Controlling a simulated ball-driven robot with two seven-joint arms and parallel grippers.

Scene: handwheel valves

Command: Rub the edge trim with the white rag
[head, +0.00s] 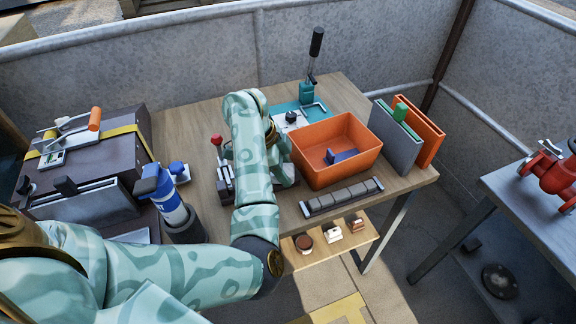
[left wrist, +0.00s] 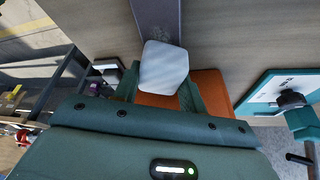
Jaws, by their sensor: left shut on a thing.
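The white rag (left wrist: 163,68) is a small pale pad between the fingers of my left gripper (left wrist: 160,85) in the left wrist view. The gripper is shut on it. A dark grey-purple strip (left wrist: 157,17), which looks like the edge trim, runs up from the rag to the top of that view. The rag overlaps the strip's near end; I cannot tell whether they touch. In the head view my left gripper (head: 284,172) is low over the table, left of the orange bin. My arm partly hides it, and the rag is not visible there. My right gripper is out of view.
The orange bin (head: 310,171) holds a blue thing. A segmented dark bar (head: 341,197) lies in front. Upright panels (head: 395,138) stand at the right.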

